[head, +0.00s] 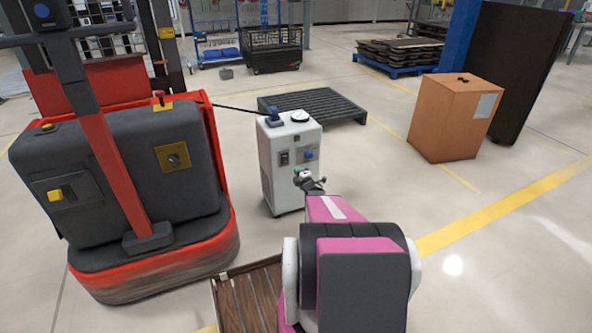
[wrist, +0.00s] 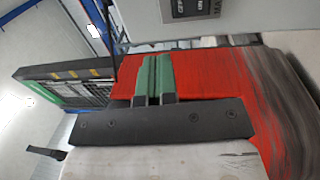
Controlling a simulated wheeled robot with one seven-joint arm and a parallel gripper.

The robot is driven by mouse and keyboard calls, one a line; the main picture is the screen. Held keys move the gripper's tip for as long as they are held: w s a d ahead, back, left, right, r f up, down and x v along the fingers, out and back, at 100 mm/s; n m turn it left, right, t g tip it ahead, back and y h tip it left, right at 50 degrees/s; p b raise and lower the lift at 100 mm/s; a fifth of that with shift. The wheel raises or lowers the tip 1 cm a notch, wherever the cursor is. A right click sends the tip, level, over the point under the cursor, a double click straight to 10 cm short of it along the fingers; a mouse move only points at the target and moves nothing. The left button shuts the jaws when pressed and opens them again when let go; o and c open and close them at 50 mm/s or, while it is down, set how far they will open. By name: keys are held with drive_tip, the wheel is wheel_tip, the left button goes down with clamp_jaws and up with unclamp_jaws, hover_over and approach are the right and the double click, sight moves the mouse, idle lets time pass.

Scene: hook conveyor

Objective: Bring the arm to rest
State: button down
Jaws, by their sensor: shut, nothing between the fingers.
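My arm, pink, white and dark grey, reaches up from the bottom middle of the head view. Its grey far end with my gripper (head: 310,183) shows small in front of a white cabinet (head: 277,170); I cannot tell there whether it touches it. In the wrist view, the two green-padded fingers of my gripper (wrist: 157,62) stand side by side, closed together above a black crossbar. Nothing is held between them. A red surface (wrist: 210,75) lies behind the fingers in the wrist view.
A red and dark grey pallet truck (head: 120,165) stands close on the left. A slatted wooden pallet (head: 250,300) lies low beside my arm. A dark pallet (head: 318,104) lies behind the cabinet. A large cardboard box (head: 450,118) stands at right. Open floor lies right of my arm.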

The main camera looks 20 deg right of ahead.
idle(0.4)
drive_tip(key=s+a+r+m+g, duration=0.4)
drive_tip(key=s+a+m+g, duration=0.5)
drive_tip(key=s+a, duration=0.2)
drive_tip(key=s+a+r+m+g, duration=0.4)
drive_tip(key=s+a+m+g, duration=0.5)
drive_tip(key=s+a, duration=0.3)
drive_tip(key=shift+a+g+h, duration=0.2)
drive_tip(key=shift+g+h, duration=0.1)
drive_tip(key=shift+g, duration=0.3)
